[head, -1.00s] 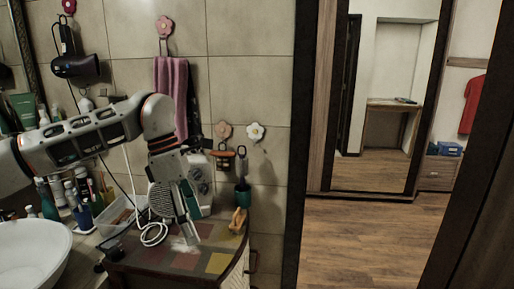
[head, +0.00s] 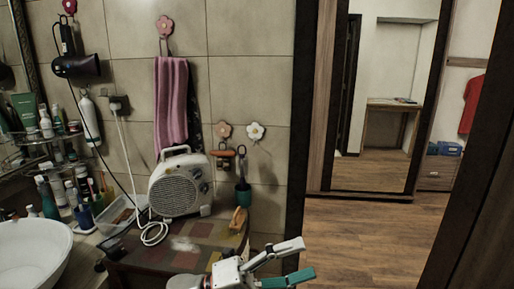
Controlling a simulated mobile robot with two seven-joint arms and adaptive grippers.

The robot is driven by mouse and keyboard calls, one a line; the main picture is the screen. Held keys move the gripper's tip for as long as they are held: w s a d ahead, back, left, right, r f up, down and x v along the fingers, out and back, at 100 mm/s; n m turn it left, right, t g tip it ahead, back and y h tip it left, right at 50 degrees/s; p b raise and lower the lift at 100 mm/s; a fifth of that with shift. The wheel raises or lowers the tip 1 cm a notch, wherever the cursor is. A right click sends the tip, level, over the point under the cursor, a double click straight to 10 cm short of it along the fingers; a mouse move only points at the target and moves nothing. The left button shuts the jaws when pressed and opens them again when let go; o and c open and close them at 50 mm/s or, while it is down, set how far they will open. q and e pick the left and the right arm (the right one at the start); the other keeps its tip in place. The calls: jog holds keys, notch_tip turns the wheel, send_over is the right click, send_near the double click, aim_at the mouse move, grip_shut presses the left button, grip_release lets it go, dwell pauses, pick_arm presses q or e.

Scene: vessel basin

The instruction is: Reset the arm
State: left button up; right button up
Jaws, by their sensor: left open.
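My left gripper (head: 289,263) is at the bottom middle of the head view. Its two fingers, one grey and one teal, stand apart and point right, with nothing between them. It is in front of the right end of the tiled-top cabinet (head: 205,233). My left arm is mostly out of the picture below. My right gripper is not in the picture.
A white fan heater (head: 178,186) and a yellow-brown brush (head: 238,220) stand on the cabinet. A white basin (head: 32,255) and several bottles (head: 75,190) are at left. A pink towel (head: 172,100) hangs on the wall. A doorway with open wooden floor (head: 350,235) is at right.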

pick_arm(q)
jog(key=w+a+f+n+t+y, duration=0.2)
jog(key=a+f+n+t+y, duration=0.45)
jog(key=f+n, duration=0.4)
jog(key=w+a+f+n+t+y, duration=0.2)
jog(key=a+f+n+t+y, duration=0.45)
jog(key=n, duration=0.65)
jog(key=s+a+f+n+g+y, duration=0.2)
jog(key=s+a+f+n, duration=0.3)
jog(key=s+a+f, duration=0.4)
jog(key=s+a+f+n+g+y, duration=0.2)
jog(key=s+a+f+n+y, duration=0.3)
jog(key=f, duration=1.1)
jog(key=s+a, duration=0.3)
jog(key=s, duration=0.1)
jog(key=shift+s+a, duration=0.35)
